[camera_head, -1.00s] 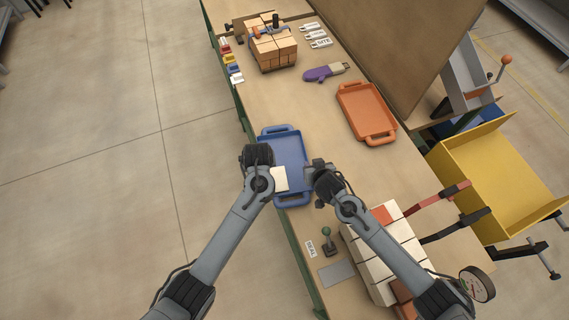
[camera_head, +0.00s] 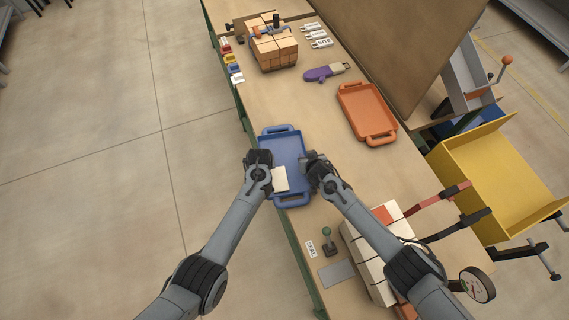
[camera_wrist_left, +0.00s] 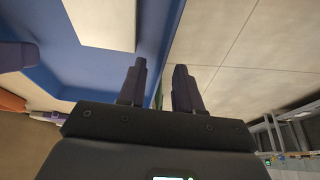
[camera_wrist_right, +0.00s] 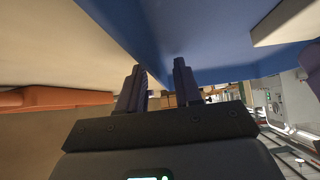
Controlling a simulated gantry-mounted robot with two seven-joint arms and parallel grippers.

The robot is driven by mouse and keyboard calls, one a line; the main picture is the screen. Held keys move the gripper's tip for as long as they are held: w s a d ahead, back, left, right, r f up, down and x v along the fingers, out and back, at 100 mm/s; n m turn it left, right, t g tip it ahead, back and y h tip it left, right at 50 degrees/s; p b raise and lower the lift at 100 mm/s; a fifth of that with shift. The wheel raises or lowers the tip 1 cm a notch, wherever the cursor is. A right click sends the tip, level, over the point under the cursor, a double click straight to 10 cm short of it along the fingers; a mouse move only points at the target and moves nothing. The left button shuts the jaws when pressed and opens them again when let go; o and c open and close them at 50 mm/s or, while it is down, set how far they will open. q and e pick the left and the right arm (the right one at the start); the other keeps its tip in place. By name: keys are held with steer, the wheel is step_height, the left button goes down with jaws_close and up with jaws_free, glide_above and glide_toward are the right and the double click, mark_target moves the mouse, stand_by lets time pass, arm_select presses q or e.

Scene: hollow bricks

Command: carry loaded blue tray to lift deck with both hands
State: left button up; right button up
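The blue tray (camera_head: 292,150) lies flat near the left edge of the bench, a handle at its far and near ends. A cream block (camera_head: 280,179) sits in it, and also shows in the left wrist view (camera_wrist_left: 100,22). My left gripper (camera_head: 258,160) is at the tray's left long side; its fingers (camera_wrist_left: 160,82) are apart, with the tray's side wall close to the gap. My right gripper (camera_head: 310,160) is at the right long side, fingers (camera_wrist_right: 157,75) apart by the blue wall (camera_wrist_right: 200,45). Contact is unclear. I cannot make out which thing is the lift deck.
An orange tray (camera_head: 366,110) lies to the right. A purple-handled tool (camera_head: 322,73) and a stack of orange bricks (camera_head: 273,50) are farther back. A yellow bin (camera_head: 495,180) is off the bench's right side.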

arm_select(q)
steer(key=shift+f, duration=0.1)
arm_select(e)
steer(key=shift+w+f, duration=0.1)
arm_select(q)
jaws_close()
arm_select(e)
jaws_close()
